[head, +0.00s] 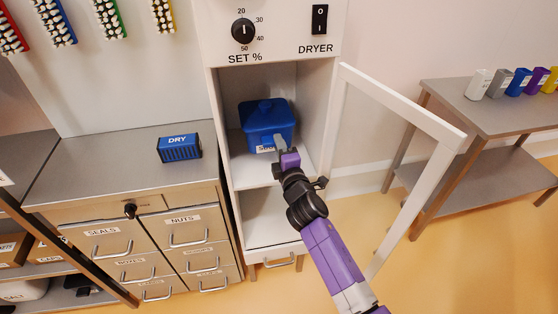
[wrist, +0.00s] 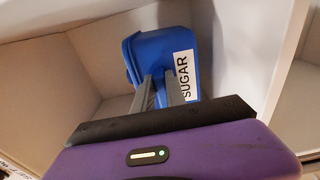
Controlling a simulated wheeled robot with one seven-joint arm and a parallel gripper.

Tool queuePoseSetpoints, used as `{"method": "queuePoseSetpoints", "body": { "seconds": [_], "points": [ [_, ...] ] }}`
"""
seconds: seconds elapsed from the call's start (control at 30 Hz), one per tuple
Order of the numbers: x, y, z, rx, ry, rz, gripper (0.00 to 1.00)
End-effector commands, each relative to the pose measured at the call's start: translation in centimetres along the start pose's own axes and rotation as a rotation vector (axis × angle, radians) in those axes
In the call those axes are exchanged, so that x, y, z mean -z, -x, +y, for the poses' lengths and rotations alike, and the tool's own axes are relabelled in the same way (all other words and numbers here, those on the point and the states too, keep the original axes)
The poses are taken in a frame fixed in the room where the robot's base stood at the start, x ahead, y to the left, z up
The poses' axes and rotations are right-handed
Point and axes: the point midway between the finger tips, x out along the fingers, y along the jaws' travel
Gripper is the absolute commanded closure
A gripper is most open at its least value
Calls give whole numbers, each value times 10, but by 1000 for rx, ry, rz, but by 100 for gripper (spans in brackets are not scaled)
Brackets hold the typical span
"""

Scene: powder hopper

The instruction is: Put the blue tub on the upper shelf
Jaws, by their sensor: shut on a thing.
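The blue tub (head: 266,118) is in the upper compartment of the white dryer cabinet, at or just above the upper shelf (head: 252,170); I cannot tell whether it touches. It has a lid with a knob and a white label, which reads SUGAR in the wrist view (wrist: 165,52). My gripper (head: 279,143) reaches in from the front and is shut on the tub's near side. In the wrist view the two grey fingers (wrist: 158,92) meet the tub beside its label. The tub looks tilted in that view.
The cabinet's glazed door (head: 400,98) stands open to the right of my arm. A lower compartment (head: 268,215) below the shelf looks empty. A blue DRY box (head: 180,148) sits on the left counter. Several coloured cups stand on the right table (head: 450,100).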

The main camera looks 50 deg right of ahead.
Motion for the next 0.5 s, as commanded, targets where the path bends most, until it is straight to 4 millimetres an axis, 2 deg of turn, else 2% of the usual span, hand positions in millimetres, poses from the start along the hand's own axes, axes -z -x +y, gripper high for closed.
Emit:
{"method": "queuePoseSetpoints", "body": {
  "seconds": [0.3, 0.5],
  "points": [
    [0, 0, -39, -1, 1, 0, 100],
    [0, 0, -41, -2, 0, 1, 100]
  ]
}}
